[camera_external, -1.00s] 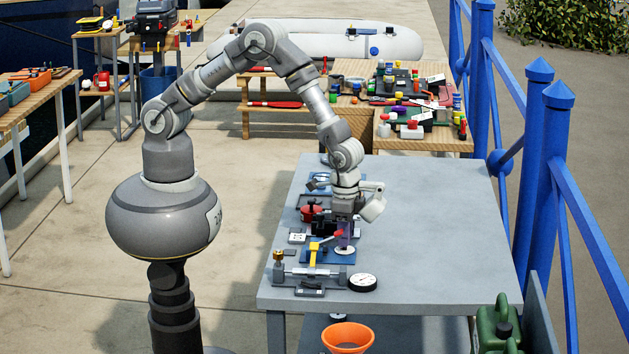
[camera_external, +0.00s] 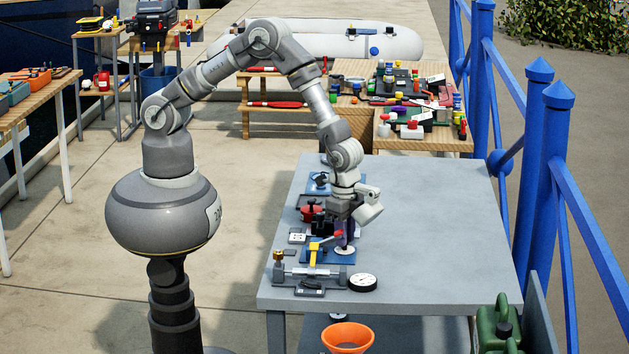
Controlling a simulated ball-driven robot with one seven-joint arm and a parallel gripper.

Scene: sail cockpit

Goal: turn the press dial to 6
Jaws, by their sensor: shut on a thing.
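The press dial (camera_external: 344,251) looks like a small white disc on a blue base plate at the front left of the grey table. My gripper (camera_external: 344,240) points down onto it from above. It is shut on the dark purple knob that stands up from the middle of the disc. The fingers and wrist hide most of the knob. The dial's numbers and pointer are too small to read.
A round white gauge with a black rim (camera_external: 362,282) lies in front of the dial. A grey vise-like fixture (camera_external: 310,275) is at the table's front left. Red and black parts (camera_external: 311,210) stand behind the lever. The table's right side (camera_external: 440,230) is clear.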

